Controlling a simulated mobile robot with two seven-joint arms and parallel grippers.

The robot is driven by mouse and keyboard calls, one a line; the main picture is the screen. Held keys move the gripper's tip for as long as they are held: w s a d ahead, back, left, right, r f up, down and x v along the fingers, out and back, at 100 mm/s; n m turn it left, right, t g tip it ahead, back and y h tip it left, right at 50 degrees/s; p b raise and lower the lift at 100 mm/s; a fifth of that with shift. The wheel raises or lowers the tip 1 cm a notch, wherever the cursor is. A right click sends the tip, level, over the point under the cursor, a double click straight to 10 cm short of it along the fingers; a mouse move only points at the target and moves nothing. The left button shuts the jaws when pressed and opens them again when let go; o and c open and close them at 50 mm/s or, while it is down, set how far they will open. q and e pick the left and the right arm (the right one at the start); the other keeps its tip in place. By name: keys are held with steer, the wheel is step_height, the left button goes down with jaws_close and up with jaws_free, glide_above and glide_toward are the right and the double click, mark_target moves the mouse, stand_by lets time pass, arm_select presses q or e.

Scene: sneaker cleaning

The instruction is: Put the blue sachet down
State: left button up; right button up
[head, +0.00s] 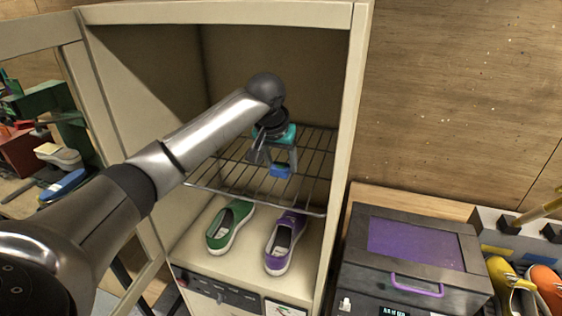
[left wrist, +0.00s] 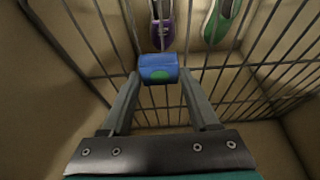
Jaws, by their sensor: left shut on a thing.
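The blue sachet (left wrist: 158,68) is small, with a green patch on its face. My left gripper (left wrist: 159,86) is shut on it, with one finger at each side. In the head view the sachet (head: 281,170) shows below my left gripper (head: 281,163), over the wire shelf (head: 225,175) inside the open cabinet. I cannot tell whether the sachet touches the shelf bars. My right gripper is in neither view.
A green shoe (head: 230,226) and a purple shoe (head: 285,243) stand on the cabinet floor below the shelf. The cabinet walls (head: 345,120) close in on both sides. A dark box with a purple lid window (head: 415,243) stands to the right.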

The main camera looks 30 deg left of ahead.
arm_select(q)
steer(key=shift+w+f, duration=0.2)
steer(key=shift+f, duration=0.3)
steer(key=o, duration=1.3)
steer(key=shift+a+f, duration=0.1)
steer(key=shift+o, duration=0.2)
steer(key=shift+r, duration=0.4)
steer(key=v, duration=0.7)
steer(key=shift+s, duration=0.15)
